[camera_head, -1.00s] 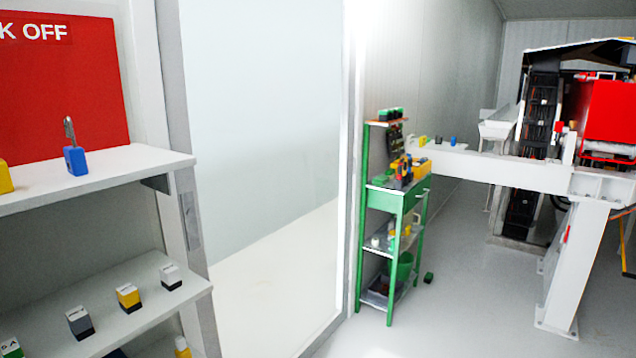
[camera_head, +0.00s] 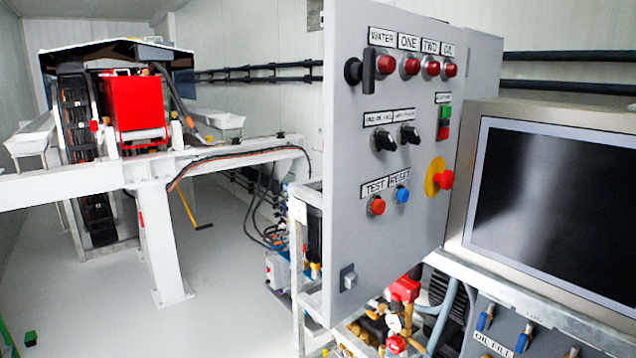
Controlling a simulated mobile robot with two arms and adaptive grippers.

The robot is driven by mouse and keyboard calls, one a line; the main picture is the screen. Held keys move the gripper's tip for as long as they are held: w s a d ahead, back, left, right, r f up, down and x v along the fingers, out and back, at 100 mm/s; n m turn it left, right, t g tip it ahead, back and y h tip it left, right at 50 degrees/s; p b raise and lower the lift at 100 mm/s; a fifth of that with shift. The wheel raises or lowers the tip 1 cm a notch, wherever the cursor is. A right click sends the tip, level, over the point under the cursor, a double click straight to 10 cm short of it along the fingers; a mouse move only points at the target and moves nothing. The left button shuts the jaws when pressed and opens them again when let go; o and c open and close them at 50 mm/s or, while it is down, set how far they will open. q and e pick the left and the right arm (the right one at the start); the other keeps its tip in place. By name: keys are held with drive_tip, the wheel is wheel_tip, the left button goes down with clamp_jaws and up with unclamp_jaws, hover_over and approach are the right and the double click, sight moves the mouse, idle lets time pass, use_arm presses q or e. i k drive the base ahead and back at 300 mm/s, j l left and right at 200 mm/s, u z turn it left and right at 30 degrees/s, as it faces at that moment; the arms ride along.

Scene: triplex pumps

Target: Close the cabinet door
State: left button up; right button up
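A grey control panel (camera_head: 345,228) stands upright at the centre right, with labelled red lamps (camera_head: 410,66), black switches, buttons and a red-and-yellow stop knob (camera_head: 438,177) on its face. A small latch-like fitting (camera_head: 348,277) sits near its lower left corner. I cannot tell whether this panel is the cabinet door. The shelved lock-off cabinet seen earlier at the left is out of view now. Neither of my grippers shows.
A monitor (camera_head: 560,200) stands right of the panel, above a console labelled OIL FILT (camera_head: 490,343). A white beam frame (camera_head: 150,230) and a red machine (camera_head: 135,108) stand at the left. Grey floor (camera_head: 110,310) is open at lower left. Hoses and fittings (camera_head: 400,310) lie under the panel.

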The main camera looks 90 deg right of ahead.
sight(380, 249)
drive_tip(key=k+z, duration=0.1)
drive_tip(key=z, duration=3)
